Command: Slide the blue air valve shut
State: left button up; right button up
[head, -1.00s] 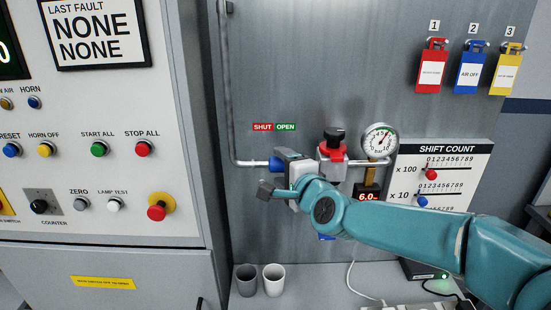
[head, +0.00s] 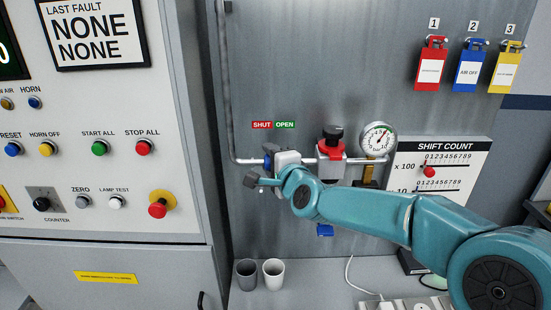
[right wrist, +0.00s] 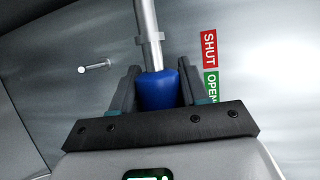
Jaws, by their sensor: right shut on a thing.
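The blue air valve (head: 267,162) is a sleeve on the thin grey horizontal pipe (head: 247,161). In the head view, only a small part of the blue shows, below the red SHUT label (head: 262,125); the gripper hides the rest. My right gripper (head: 270,163) is shut on the sleeve. In the right wrist view, the blue valve (right wrist: 157,90) sits between the two fingers of my right gripper (right wrist: 158,88), with the pipe running out beyond it. There the sleeve is beside the green OPEN label (right wrist: 211,87). My left gripper is not in view.
A red-and-black regulator (head: 332,143) and a round gauge (head: 378,138) stand right of the gripper on the same pipe. The button cabinet (head: 100,170) is at left. Two cups (head: 273,274) stand below on the ledge. Colored tags (head: 468,68) hang at upper right.

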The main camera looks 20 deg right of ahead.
jog(key=shift+w+a, duration=0.2)
jog(key=shift+a, duration=0.65)
jog(key=shift+w+a, duration=0.1)
jog(key=shift+a, duration=0.35)
jog(key=shift+d, duration=0.1)
